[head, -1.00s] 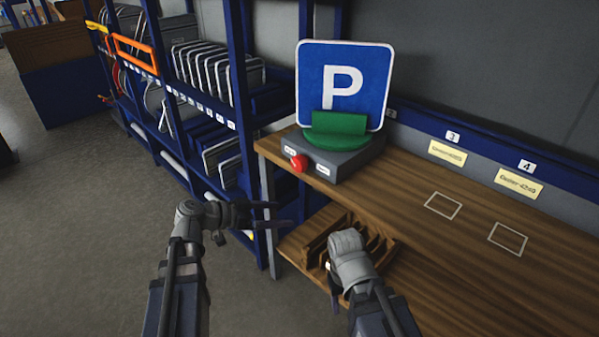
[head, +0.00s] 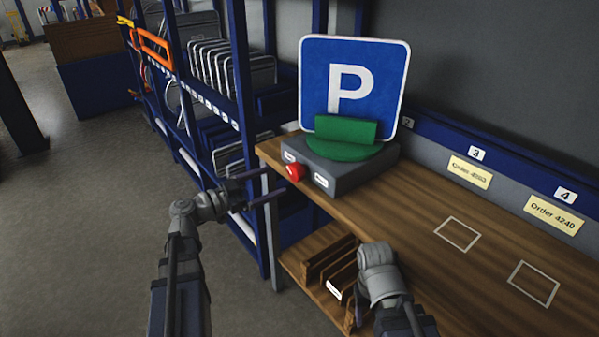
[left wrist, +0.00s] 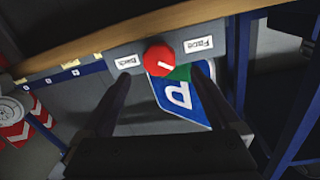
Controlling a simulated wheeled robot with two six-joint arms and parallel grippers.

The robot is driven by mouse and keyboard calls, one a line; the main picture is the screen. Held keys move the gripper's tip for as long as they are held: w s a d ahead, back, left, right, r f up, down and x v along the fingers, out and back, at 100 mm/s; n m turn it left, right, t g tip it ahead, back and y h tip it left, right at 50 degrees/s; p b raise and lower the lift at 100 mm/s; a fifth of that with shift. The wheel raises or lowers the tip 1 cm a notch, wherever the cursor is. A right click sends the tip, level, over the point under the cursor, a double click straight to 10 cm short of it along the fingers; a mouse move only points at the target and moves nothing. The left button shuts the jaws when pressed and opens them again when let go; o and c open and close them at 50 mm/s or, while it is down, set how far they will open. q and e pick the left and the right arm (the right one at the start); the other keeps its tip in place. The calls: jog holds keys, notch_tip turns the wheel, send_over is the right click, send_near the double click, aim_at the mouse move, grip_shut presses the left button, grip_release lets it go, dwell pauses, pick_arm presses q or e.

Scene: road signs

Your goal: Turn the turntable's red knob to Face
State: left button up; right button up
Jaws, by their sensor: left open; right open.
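The turntable is a dark grey box (head: 345,178) with a green round top and holder (head: 345,133), at the left end of the wooden bench. Its red knob (head: 295,172) is on the front face between two white labels. In the left wrist view the knob (left wrist: 160,57) bears a short white line, with the Back label (left wrist: 127,62) on the left and the Face label (left wrist: 198,44) on the right. My left gripper (head: 277,181) is open just short of the knob, its fingers either side of it in the wrist view. My right gripper (head: 372,285) is low by the bench front, fingertips mostly hidden.
A blue P sign (head: 352,85) stands upright in the green holder. Blue shelving (head: 240,90) with stored panels stands left of the bench (head: 420,215). A slotted wooden rack (head: 325,268) sits on the lower shelf. Marked squares on the bench are empty.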

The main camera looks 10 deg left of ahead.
aim_at(291, 174)
pick_arm(q)
jog(key=shift+x, duration=3.9)
jog(key=c, duration=1.4)
